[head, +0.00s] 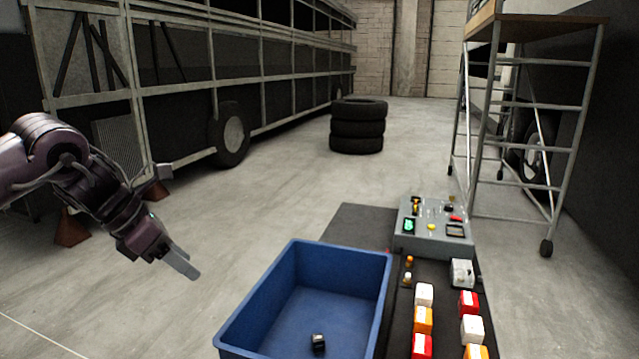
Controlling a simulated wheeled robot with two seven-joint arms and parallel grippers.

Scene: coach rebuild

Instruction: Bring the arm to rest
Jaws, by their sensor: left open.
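My left arm (75,165) comes in from the left, a dark purple-grey arm. My left gripper (184,264) is in the air left of the blue crate, apart from it, and holds nothing that I can see. Its fingers point down and to the right; from this angle they nearly overlap. My right gripper does not show.
A blue crate (262,284) holds a small dark block (318,343). Right of it, a dark bench top (395,330) carries a grey control panel (432,236) and several coloured blocks (423,319). Stacked tyres (357,128), a wheeled scaffold (583,100) and a coach frame (180,80) stand behind.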

